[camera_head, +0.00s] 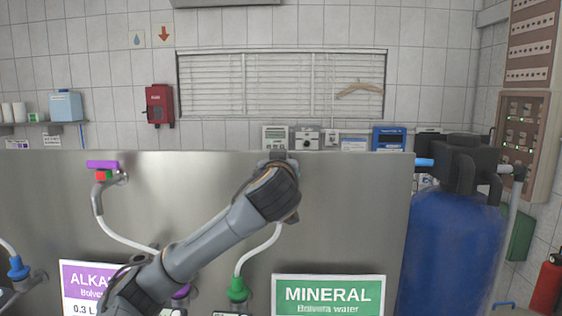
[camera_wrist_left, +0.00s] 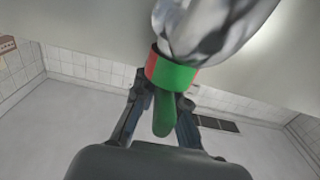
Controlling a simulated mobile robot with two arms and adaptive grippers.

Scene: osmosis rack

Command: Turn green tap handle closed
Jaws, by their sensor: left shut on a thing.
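The green tap handle (camera_wrist_left: 164,114) shows in the left wrist view, a green lever below a red and green collar (camera_wrist_left: 172,72) on a shiny metal tap body (camera_wrist_left: 205,30). My left gripper (camera_wrist_left: 162,108) has one finger on each side of the lever and is shut on it. In the head view my left gripper (camera_head: 278,165) is up against the steel panel, above the green-tipped hose, and hides the green handle and most of its tap. My right gripper is not in view.
The steel panel (camera_head: 350,210) carries a purple-handled tap (camera_head: 103,170) at left and a green-tipped hose (camera_head: 237,288) below my arm. A MINERAL sign (camera_head: 328,296) is at lower right. A blue tank (camera_head: 452,250) stands at the right.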

